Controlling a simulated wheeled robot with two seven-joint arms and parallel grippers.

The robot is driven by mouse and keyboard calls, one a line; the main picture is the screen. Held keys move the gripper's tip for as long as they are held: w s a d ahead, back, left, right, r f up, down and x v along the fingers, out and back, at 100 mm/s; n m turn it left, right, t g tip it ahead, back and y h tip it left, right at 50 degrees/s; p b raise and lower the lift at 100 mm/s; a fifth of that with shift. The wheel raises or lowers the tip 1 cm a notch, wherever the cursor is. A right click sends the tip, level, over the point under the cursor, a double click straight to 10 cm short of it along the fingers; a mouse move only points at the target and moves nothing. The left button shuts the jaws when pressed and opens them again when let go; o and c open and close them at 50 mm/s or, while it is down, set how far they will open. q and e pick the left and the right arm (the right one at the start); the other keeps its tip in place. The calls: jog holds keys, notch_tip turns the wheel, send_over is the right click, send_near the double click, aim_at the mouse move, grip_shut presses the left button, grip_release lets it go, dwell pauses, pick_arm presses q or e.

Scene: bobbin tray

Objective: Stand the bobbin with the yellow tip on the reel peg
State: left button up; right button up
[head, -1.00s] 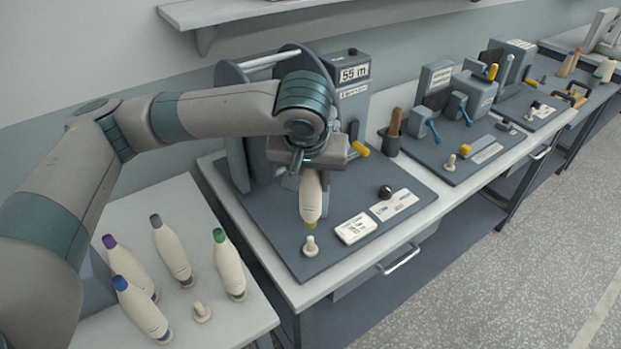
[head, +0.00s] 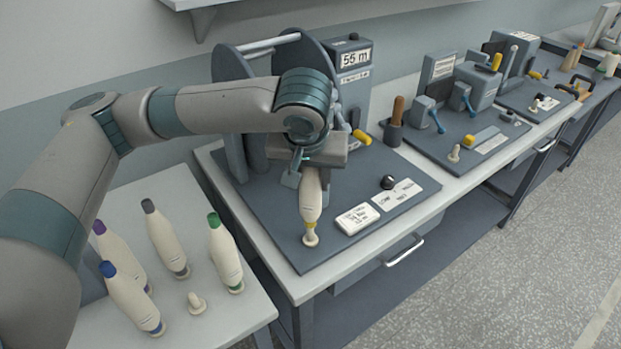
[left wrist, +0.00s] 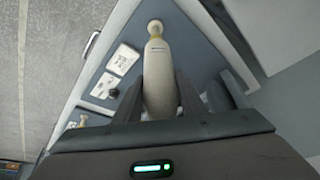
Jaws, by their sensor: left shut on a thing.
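The bobbin (head: 312,195) is cream with a yellow band at its lower end. My left gripper (head: 308,172) is shut on its upper part and holds it nearly upright, yellow end down. The cream reel peg (head: 310,239) stands on the dark board's front corner. The yellow end meets the top of the peg in the head view; how far it sits over the peg I cannot tell. In the left wrist view the bobbin (left wrist: 159,80) lies between the fingers, its yellow end at the peg (left wrist: 155,27). My right gripper is not in view.
Several bobbins with purple, blue, grey and green tips, such as the green one (head: 226,255), stand on the left table around an empty peg (head: 196,302). A white label block (head: 357,218) and black knob (head: 388,182) sit right of the reel peg.

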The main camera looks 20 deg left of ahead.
aim_at(310, 199)
pick_arm(q)
jog(key=shift+f, duration=0.45)
dwell(0.4)
jog(key=shift+f+b, duration=0.4)
jog(key=shift+f, duration=0.8)
jog(key=shift+f+b, duration=0.65)
jog(key=shift+f, duration=0.5)
jog(key=o, duration=1.2)
